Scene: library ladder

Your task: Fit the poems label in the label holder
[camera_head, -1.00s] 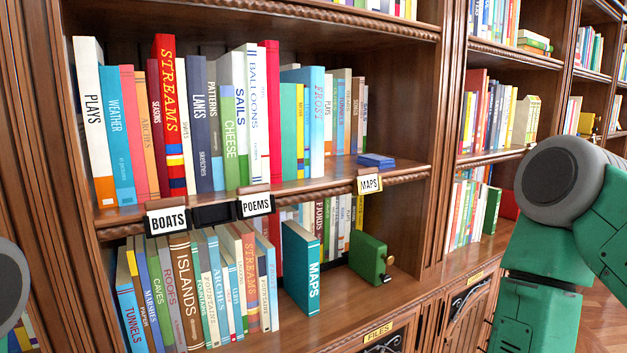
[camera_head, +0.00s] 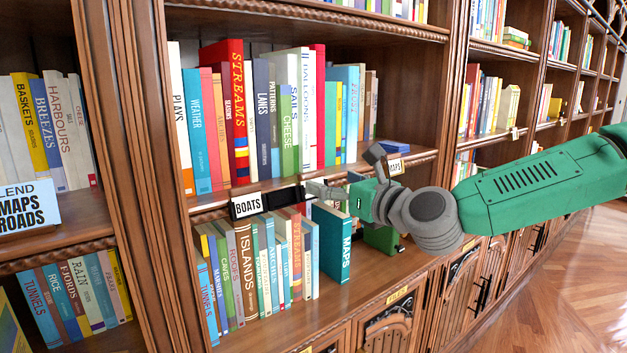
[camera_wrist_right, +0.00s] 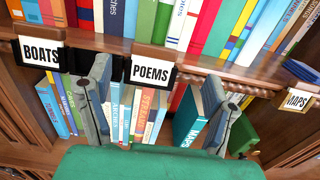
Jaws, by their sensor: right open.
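The white POEMS label (camera_wrist_right: 150,71) sits at the shelf's front edge in the right wrist view, with black around it and a brown piece above. My right gripper (camera_wrist_right: 168,82) is open, its fingers spread on either side of the label and apart from it. In the head view the right gripper (camera_head: 345,180) is at the shelf edge and hides the label. A black holder strip (camera_head: 284,197) shows between the BOATS label (camera_head: 247,205) and my gripper. I cannot tell how firmly the POEMS label is seated. My left gripper is out of view.
The MAPS label (camera_wrist_right: 297,99) is to the right on the same edge. Books fill the shelf above and below. A teal MAPS book (camera_head: 331,245) and a green object (camera_head: 381,238) stand below the gripper. A blue item (camera_head: 393,146) lies on the upper shelf.

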